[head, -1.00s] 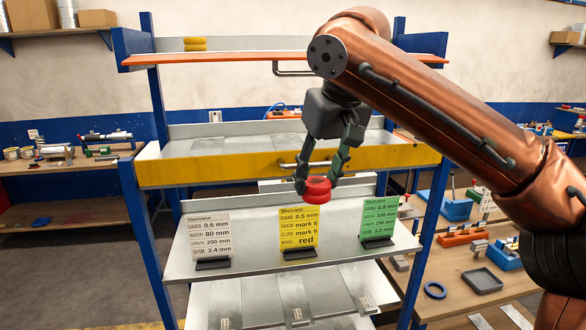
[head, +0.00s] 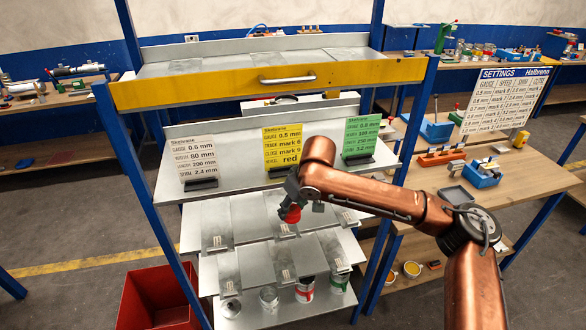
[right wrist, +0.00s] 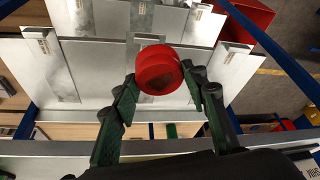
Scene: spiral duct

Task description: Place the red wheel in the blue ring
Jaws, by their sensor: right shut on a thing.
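The red wheel (head: 292,215) is a short, thick red round piece held in my right gripper (head: 291,204), in front of the shelf rack. In the right wrist view, the wheel (right wrist: 158,68) sits between the two dark green fingertips (right wrist: 160,84), which close on its sides. Its near face is a darker red recess. I cannot make out the blue ring; my right arm covers part of the right-hand bench. My left gripper is not in view.
The shelf rack (head: 345,90) has blue posts and sloped metal shelves with sign cards (head: 281,150). A red bin (head: 158,295) stands at lower left. The right bench (head: 545,160) holds a grey tray (head: 455,195), a blue box (head: 482,178) and a settings board (head: 506,98).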

